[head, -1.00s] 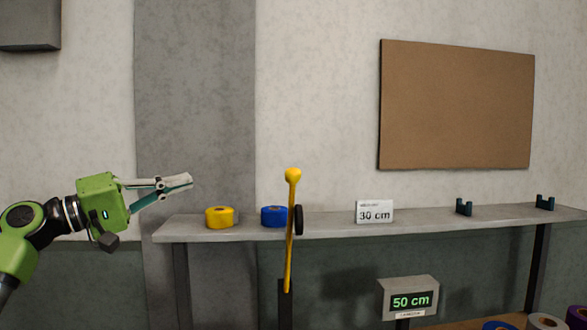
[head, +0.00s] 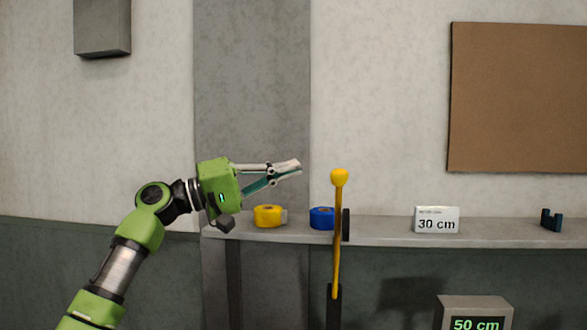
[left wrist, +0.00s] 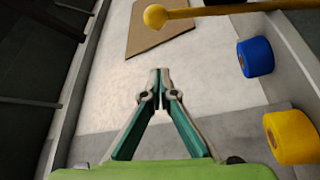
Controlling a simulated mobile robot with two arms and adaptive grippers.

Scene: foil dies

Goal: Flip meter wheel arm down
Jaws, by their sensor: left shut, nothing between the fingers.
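The meter wheel arm (head: 337,240) is a yellow rod with a round yellow knob (head: 339,177) on top. It stands upright in front of the shelf, with a black wheel (head: 346,225) on its right side. My left gripper (head: 298,166) is shut and empty, to the left of the knob and slightly higher in the head view, apart from it. In the left wrist view the gripper (left wrist: 160,72) points toward the wall, and the yellow arm (left wrist: 225,9) crosses the top of the picture beyond the fingertips. My right gripper is not in view.
A grey shelf (head: 385,231) runs behind the arm. It holds a yellow tape roll (head: 267,217), a blue tape roll (head: 320,218), a "30 cm" sign (head: 436,220) and a dark bracket (head: 551,220). A grey display (head: 474,310) reading 50 cm stands at lower right.

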